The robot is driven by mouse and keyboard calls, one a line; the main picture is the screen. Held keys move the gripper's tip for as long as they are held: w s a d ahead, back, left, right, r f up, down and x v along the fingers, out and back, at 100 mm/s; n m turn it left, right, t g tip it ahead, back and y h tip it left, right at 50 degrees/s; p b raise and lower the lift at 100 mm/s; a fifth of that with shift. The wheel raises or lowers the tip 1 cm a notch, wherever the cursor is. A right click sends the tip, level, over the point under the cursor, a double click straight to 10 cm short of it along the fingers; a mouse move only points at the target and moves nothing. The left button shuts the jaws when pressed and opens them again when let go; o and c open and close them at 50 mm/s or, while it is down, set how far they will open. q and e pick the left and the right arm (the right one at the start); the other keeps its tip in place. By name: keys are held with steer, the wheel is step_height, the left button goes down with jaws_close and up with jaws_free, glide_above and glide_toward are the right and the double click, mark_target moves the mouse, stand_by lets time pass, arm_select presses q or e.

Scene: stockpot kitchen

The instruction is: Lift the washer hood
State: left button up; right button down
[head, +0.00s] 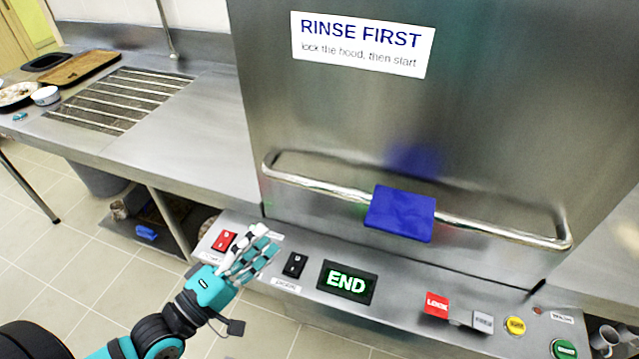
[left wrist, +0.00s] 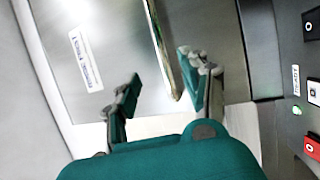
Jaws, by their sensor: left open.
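The washer hood (head: 330,110) is a large steel front with a "RINSE FIRST" sign, and it stands down, its lower edge just behind the control panel. Its long bar handle (head: 500,229) carries a blue grip pad (head: 400,213). My left gripper (head: 262,252) is open and empty, over the left part of the panel, below and left of the handle. In the left wrist view its fingers (left wrist: 160,84) are spread, with the hood (left wrist: 95,30) beyond and the bar (left wrist: 166,50) showing between them. I see no contact with the bar. My right gripper is not in view.
The control panel (head: 395,318) holds an END display (head: 346,282), a red LOCK piece (head: 436,305), a red switch (head: 224,241), a black switch (head: 294,265), and yellow and green buttons. A steel counter (head: 190,150) with a tray (head: 80,68) extends left.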

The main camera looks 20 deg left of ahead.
mark_target(320, 186)
arm_select(q)
steer(key=p+x, duration=0.3)
steer(key=x, duration=1.2)
steer(key=shift+w+d, duration=0.15)
steer(key=shift+w, duration=0.1)
jaws_close()
